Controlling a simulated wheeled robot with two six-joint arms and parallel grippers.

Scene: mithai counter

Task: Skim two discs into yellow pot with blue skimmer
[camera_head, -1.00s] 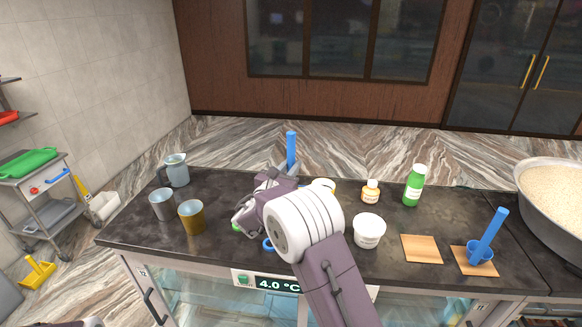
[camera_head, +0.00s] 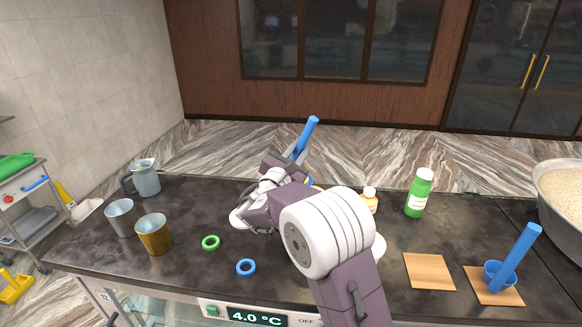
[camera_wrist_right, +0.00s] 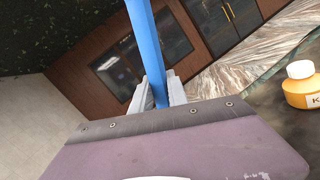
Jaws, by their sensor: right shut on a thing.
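My right gripper (camera_head: 295,152) is shut on the blue handle of the skimmer (camera_head: 307,132), above the middle of the counter. The handle leans up and to the right in the head view; it also crosses between the fingers in the right wrist view (camera_wrist_right: 146,45). The skimmer's lower end cannot be made out behind my arm. The yellow pot (camera_head: 154,236), a golden cup, stands upright to the left, apart from my gripper. A green ring (camera_head: 211,243) and a blue ring (camera_head: 246,267) lie flat on the counter. I cannot make out any discs. My left gripper is not in view.
A grey cup (camera_head: 121,218) and a jug (camera_head: 145,178) stand left. A green bottle (camera_head: 420,193) and an orange bottle (camera_head: 369,200) stand behind my arm. At right are a wooden board (camera_head: 429,272), a second blue tool (camera_head: 515,256) and a large grain-filled bowl (camera_head: 560,205).

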